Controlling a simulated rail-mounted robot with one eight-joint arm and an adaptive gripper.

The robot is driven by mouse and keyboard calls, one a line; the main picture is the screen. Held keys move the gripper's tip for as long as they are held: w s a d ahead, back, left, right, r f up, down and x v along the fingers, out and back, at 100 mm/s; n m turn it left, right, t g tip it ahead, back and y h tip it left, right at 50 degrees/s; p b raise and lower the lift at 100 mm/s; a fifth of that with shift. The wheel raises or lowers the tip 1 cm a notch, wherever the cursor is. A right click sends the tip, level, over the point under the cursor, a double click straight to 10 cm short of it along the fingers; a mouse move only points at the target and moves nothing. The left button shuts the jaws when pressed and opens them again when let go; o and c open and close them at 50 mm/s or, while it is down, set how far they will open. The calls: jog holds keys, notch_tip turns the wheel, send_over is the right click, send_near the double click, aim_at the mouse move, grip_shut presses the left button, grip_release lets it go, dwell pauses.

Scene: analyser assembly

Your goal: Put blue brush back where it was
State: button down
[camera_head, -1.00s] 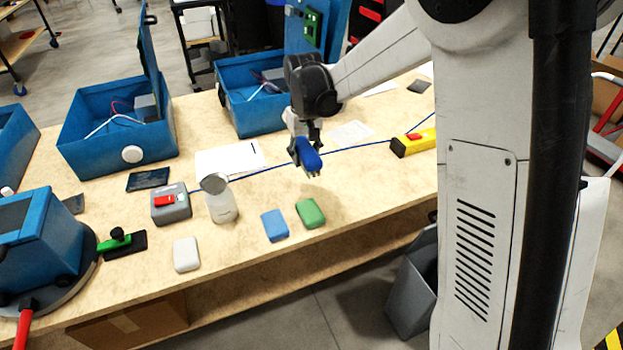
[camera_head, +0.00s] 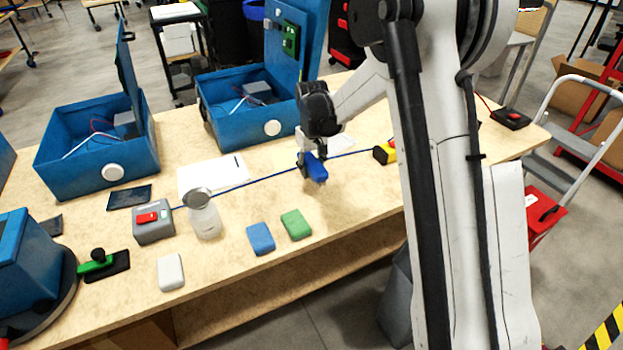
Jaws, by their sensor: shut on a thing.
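The blue brush (camera_head: 316,168) is held in my gripper (camera_head: 308,155), which is shut on it. The brush hangs above the wooden table (camera_head: 350,194), to the right of the green sponge block and near the blue cord. How high it is over the table is hard to tell. My arm hides part of the table to the right of the brush.
A green block (camera_head: 296,224), a blue block (camera_head: 260,238) and a white block (camera_head: 170,272) lie along the front. A clear jar (camera_head: 203,217) and a grey box with a red switch (camera_head: 153,223) stand left. Open blue cases (camera_head: 97,150) are behind. A yellow tool (camera_head: 384,153) lies right.

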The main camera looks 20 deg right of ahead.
jog(key=shift+f, duration=1.9)
jog(key=shift+f+b, duration=0.15)
jog(key=shift+b, duration=0.15)
jog(key=c, duration=1.3)
grip_release()
jog(key=shift+o, duration=0.2)
